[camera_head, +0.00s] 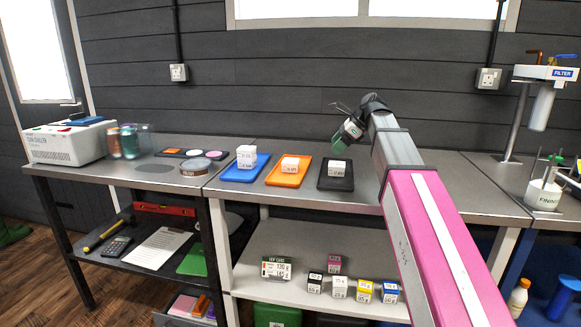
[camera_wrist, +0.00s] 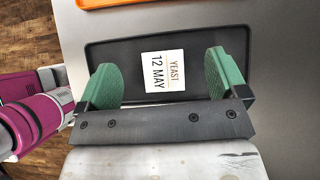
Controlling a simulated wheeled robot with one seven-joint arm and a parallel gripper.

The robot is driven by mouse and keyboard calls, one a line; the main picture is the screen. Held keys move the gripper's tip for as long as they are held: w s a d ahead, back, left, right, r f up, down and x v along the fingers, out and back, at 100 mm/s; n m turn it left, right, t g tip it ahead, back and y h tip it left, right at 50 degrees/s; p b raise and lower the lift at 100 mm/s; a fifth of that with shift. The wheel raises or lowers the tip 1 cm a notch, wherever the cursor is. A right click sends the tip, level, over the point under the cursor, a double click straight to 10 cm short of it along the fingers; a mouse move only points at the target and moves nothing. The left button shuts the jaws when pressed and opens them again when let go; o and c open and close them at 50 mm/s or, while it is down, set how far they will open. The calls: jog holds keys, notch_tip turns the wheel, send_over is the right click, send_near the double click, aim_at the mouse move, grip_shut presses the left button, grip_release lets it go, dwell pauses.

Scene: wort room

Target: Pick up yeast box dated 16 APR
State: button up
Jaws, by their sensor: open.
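In the head view a white box (camera_head: 337,168) sits on the black tray (camera_head: 328,184). The wrist view shows this box (camera_wrist: 163,71) from above, and its label reads YEAST 12 MAY. Another white box (camera_head: 290,164) sits on the orange tray (camera_head: 276,179). A taller white box or stack (camera_head: 246,157) stands on the blue tray (camera_head: 232,175). Their dates are too small to read, and I cannot tell which is 16 APR. My gripper (camera_wrist: 165,78) has its green fingers wide apart and empty, above the black tray and the 12 MAY box.
At the left are a white chiller (camera_head: 68,143), tinted cups (camera_head: 128,142) and a round tin (camera_head: 195,167). Several small cartons (camera_head: 340,288) and a hop card (camera_head: 277,268) are on the lower shelf. A filter stand (camera_head: 520,110) and white tub (camera_head: 543,195) stand right.

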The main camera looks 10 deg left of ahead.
aim_at(292, 160)
jog(key=a+f+y, duration=0.2)
jog(key=a+y, duration=0.1)
jog(key=a+f+y, duration=0.1)
jog(key=a, duration=0.1)
jog(key=shift+w+a+f+y, duration=0.1)
jog(key=shift+a+f+y, duration=0.1)
jog(key=shift+a+y, duration=0.6)
jog(key=x, duration=1)
jog(key=shift+a, duration=0.15)
jog(key=c, duration=1)
